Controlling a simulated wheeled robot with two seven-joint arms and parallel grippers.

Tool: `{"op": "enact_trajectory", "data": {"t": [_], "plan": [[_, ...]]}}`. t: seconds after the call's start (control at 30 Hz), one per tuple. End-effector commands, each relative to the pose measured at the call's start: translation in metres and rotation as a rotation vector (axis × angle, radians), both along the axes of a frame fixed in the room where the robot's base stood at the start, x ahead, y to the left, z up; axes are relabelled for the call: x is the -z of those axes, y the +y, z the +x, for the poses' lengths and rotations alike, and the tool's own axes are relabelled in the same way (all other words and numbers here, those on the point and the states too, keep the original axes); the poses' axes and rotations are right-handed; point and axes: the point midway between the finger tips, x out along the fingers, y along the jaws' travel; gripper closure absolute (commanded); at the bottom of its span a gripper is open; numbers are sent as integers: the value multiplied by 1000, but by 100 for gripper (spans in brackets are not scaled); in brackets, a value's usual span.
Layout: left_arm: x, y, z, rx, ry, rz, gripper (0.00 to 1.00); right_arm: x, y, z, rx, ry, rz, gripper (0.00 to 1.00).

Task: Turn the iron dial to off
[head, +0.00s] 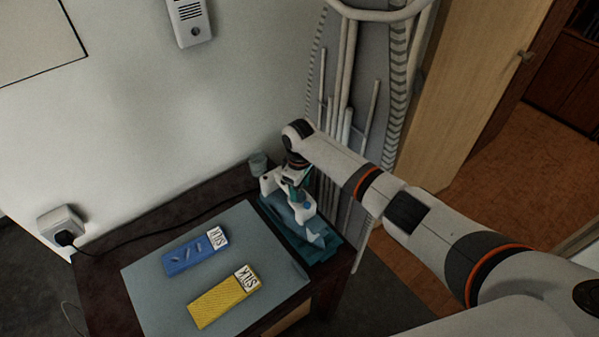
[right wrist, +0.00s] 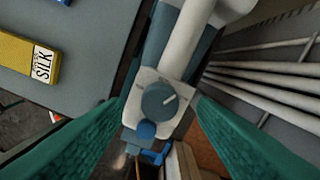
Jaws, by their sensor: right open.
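The iron (head: 303,208), white and blue, rests at the right end of the dark table. In the right wrist view, the iron's white panel (right wrist: 141,84) carries a round grey-blue dial (right wrist: 158,100) with a white line pointing up and right. A smaller blue knob (right wrist: 146,130) sits just below it. My right gripper (head: 292,182) is above the iron. In the right wrist view, its teal fingers (right wrist: 159,101) are open, one on each side of the dial, with gaps visible; contact cannot be told. My left gripper is not in view.
A grey mat (head: 145,285) on the table holds a blue box (head: 190,255) and a yellow box (head: 215,303) marked SILK. A small cup (head: 258,163) stands at the back edge. An ironing board (head: 360,75) leans behind the iron. A cord runs to the wall socket (head: 60,225).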

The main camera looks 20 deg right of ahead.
Motion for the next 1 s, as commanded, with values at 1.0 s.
{"op": "enact_trajectory", "data": {"t": [1.0], "plan": [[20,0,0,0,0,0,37,-101,0,0,-1,-2,1,47]]}}
